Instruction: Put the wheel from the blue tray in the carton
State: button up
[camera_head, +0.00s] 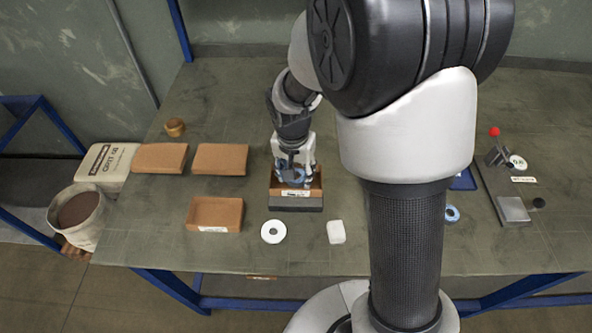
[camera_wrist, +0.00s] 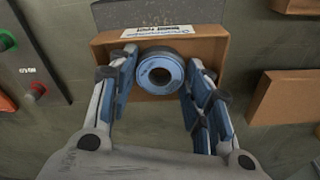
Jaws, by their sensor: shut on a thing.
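My gripper (camera_head: 293,172) is shut on a blue wheel (camera_wrist: 160,72) with a dark centre hole. In the wrist view, the fingers (camera_wrist: 160,85) lie on either side of the wheel. The wheel also shows as a blue patch between the fingers in the head view (camera_head: 291,176). An open brown carton (camera_wrist: 105,45) with a white label lies directly below the wheel; it also shows in the head view (camera_head: 274,186). I cannot tell whether the wheel touches the carton floor. The blue tray (camera_head: 464,181) is mostly hidden behind my arm.
Another labelled brown carton (camera_head: 215,213) and two brown boxes (camera_head: 160,157) (camera_head: 220,158) stand to the left. A pale disc (camera_head: 273,231) and a white block (camera_head: 336,231) lie in front. A blue ring (camera_head: 452,213) and a fixture with a red knob (camera_head: 494,132) are at right.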

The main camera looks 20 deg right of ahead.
jog(key=shift+f, duration=0.2)
jog(key=shift+f+b, duration=0.45)
jog(key=shift+b, duration=0.1)
jog(key=o, duration=1.2)
notch_tip(320, 180, up, 7)
jog(key=p, duration=0.5)
